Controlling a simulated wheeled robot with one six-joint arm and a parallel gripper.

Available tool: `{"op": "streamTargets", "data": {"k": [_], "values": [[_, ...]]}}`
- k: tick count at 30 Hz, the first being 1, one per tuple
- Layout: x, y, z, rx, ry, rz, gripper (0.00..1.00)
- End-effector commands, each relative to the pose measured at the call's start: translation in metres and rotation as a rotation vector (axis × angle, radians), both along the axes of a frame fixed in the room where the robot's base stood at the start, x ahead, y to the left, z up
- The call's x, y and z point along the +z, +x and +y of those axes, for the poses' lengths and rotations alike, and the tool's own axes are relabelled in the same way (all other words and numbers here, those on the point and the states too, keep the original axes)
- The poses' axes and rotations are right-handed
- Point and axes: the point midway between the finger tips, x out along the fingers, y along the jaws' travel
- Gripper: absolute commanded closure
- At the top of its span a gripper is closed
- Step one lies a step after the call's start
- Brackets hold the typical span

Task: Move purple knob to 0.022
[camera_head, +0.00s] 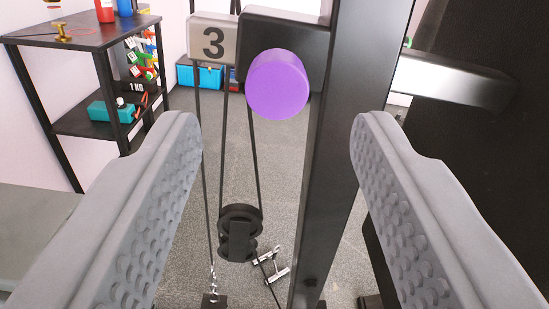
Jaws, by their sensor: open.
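The purple knob (278,85) is a round disc-faced knob on a black block (288,35) at the upper middle of the view. A dark upright post (342,150) stands just right of it. My gripper (277,125) is open, with one grey textured finger on each side of the picture. The knob shows between the two fingers, toward their far ends, and neither finger appears to touch it. No scale or reading for the knob can be made out.
A grey block marked 3 (213,40) sits left of the knob. Cords run down to a black pulley (240,232) and a metal hook (273,264). A black shelf (75,42) with coloured items stands at the left. A blue box (199,76) lies on the floor behind.

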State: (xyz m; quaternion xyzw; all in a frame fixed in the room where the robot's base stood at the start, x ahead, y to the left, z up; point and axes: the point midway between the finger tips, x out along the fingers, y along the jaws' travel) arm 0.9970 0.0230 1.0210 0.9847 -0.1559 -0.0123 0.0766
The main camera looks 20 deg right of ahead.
Motion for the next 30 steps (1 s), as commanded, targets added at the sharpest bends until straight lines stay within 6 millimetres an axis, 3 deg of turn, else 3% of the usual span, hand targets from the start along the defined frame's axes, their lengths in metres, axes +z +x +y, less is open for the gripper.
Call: {"op": "streamTargets", "data": {"k": [12,18,30], "values": [[0.001,-0.076,0.025,0.002,-0.001,0.0,0.51],[0.0,-0.104,0.034,0.001,0.0,0.0,0.51],[-0.001,-0.119,0.039,0.001,-0.001,0.001,0.51]]}}
